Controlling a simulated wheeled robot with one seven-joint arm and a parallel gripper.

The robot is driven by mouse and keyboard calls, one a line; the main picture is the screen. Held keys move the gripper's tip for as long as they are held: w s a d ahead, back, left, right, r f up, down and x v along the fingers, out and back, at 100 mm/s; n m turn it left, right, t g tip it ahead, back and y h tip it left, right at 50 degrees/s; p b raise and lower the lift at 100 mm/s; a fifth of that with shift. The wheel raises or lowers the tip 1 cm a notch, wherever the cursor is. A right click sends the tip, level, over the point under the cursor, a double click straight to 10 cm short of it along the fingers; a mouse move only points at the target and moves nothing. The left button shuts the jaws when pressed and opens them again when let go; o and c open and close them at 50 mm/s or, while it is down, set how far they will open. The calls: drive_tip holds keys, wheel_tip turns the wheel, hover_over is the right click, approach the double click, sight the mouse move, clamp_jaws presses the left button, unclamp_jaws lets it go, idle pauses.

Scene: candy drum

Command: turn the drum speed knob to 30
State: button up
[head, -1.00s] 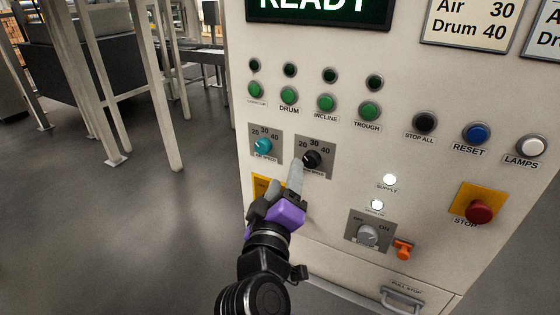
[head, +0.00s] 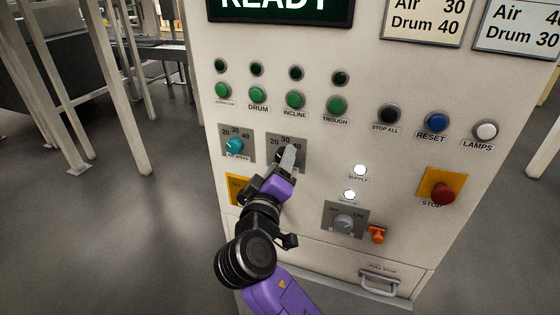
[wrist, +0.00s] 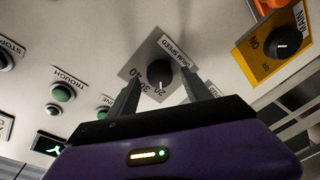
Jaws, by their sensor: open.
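The drum speed knob (wrist: 160,73) is a black round knob on a grey plate with the marks 20, 30 and 40. In the wrist view it sits between my gripper's two spread fingers (wrist: 161,82), with a gap on each side. The white mark on the knob seems to face the 20 side, but it is small. In the head view my gripper (head: 290,155) reaches up to the panel and its fingers cover most of the drum speed knob (head: 281,153). My gripper is open and holds nothing.
The teal air speed knob (head: 234,146) is just left. A yellow plate (head: 236,190) lies below left. Green buttons (head: 295,100) run above.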

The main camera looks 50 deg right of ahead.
drive_tip(key=shift+d, duration=0.2)
drive_tip(key=shift+c, duration=0.5)
clamp_jaws()
